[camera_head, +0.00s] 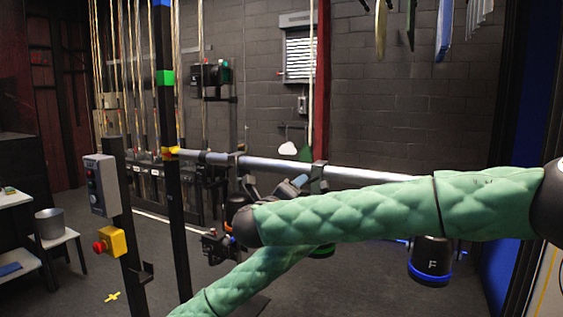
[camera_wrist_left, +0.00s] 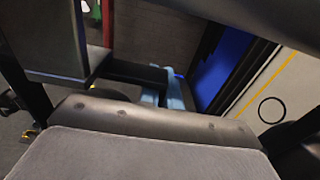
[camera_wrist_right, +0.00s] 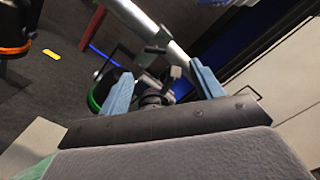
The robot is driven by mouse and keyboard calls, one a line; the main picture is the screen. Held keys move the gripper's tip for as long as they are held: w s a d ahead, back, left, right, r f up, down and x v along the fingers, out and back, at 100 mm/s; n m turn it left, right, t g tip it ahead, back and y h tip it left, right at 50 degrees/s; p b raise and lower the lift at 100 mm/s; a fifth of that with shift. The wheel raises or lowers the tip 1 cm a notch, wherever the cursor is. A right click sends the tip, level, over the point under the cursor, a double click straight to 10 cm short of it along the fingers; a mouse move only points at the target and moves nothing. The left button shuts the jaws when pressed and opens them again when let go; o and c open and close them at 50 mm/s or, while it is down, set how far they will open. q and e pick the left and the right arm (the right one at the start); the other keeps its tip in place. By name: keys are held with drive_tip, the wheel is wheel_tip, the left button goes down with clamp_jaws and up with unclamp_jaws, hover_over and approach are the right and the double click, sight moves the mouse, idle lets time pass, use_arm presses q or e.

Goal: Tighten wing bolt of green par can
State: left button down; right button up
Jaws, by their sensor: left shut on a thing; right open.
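The green par can (camera_head: 322,251) hangs under the pipe (camera_head: 375,174), mostly hidden behind my green-sleeved arms; its green rim (camera_wrist_right: 95,100) shows in the right wrist view. Its clamp with a small bolt handle (camera_wrist_right: 175,73) shows between the light-blue fingers of my right gripper (camera_wrist_right: 163,88). My right gripper is open, its fingers apart on both sides of the clamp. It also shows in the head view (camera_head: 290,188). My left gripper (camera_wrist_left: 162,88) has its fingers close together on a dark part I cannot make out. It is hidden behind the right arm in the head view.
A par can with a blue ring (camera_head: 430,262) hangs right. An orange-ringed can (camera_wrist_right: 15,50) is at the right wrist view's left edge. A post with a yellow emergency-stop box (camera_head: 110,242) stands left. My right arm crosses in front of the pipe.

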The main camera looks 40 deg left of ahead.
wheel_tip(320, 180, up, 8)
drive_tip(key=s+a+m+t+y, duration=0.1)
drive_tip(key=s+m, duration=0.1)
drive_tip(key=m, duration=0.8)
drive_tip(key=shift+s+a+r+t, duration=0.2)
drive_tip(key=shift+s+r+t, duration=0.05)
drive_tip(key=shift+s+t, duration=0.15)
use_arm(q)
drive_tip(key=c, duration=1.5)
unclamp_jaws()
